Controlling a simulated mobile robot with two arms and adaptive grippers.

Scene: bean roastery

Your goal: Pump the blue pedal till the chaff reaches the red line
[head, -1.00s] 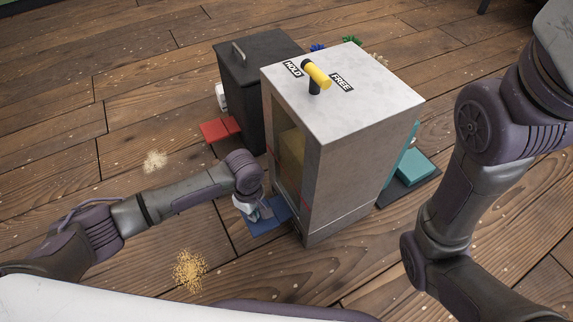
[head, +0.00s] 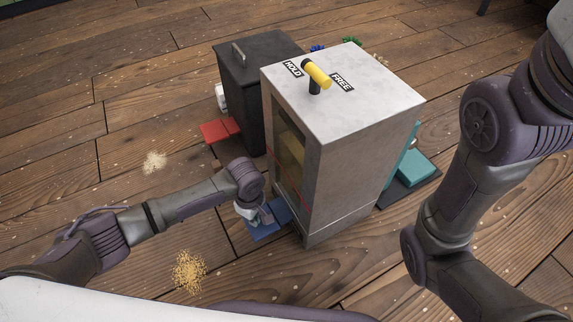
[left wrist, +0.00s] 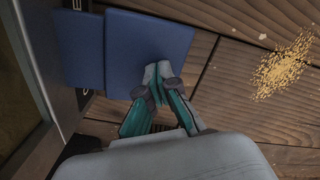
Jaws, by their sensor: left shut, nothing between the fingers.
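The blue pedal (head: 263,231) sticks out low at the front of a grey metal cabinet (head: 345,160). In the left wrist view it is a flat blue plate (left wrist: 150,35) beside a narrower blue strip. My left gripper (head: 259,217) is shut and empty; its fingertips (left wrist: 156,75) are over the pedal's near edge, and contact is hard to tell. Yellowish chaff (head: 291,151) shows behind the cabinet's dark side window. A red line (head: 304,201) crosses the window low down; the chaff's exact level against it is unclear. My right gripper is out of view.
A yellow-handled lever (head: 317,75) between HOLD and FREE labels tops the cabinet. A black bin (head: 258,75), a red pedal (head: 220,131) and a teal pedal (head: 417,168) stand around it. Loose chaff (head: 188,271) lies on the open wooden floor.

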